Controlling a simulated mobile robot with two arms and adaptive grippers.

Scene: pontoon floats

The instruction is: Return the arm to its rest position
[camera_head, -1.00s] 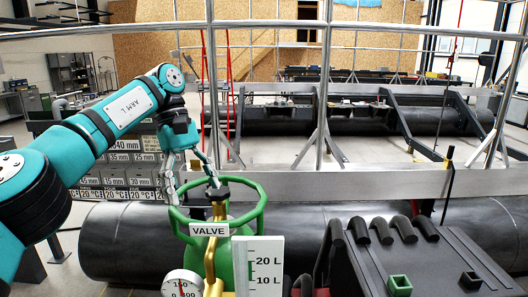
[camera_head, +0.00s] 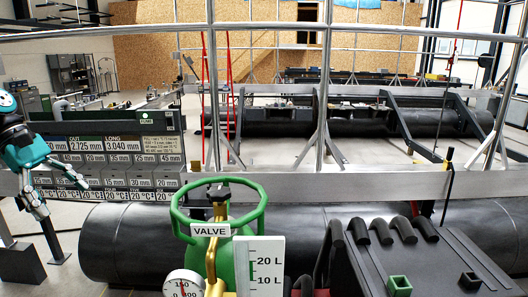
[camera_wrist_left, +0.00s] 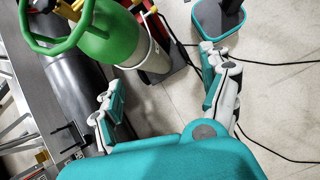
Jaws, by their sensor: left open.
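My left gripper (camera_head: 62,198) is at the far left of the head view, pointing down and to the right. Its two fingers are spread with nothing between them. It is well to the left of the green gas cylinder (camera_head: 241,250) and clear of its green ring guard (camera_head: 263,205). The valve (camera_head: 218,194) sits inside the guard, above a white VALVE label. In the left wrist view, the open fingers (camera_wrist_left: 158,70) frame bare floor, and the cylinder (camera_wrist_left: 110,38) stands beyond them at upper left. My right gripper is not in view.
A grey board with printed length labels (camera_head: 110,160) is behind my left gripper. A large dark pipe float (camera_head: 130,245) lies below a grey rail. A gauge (camera_head: 183,284) and a litre scale (camera_head: 265,265) are at the front. Black cables (camera_wrist_left: 275,62) cross the floor.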

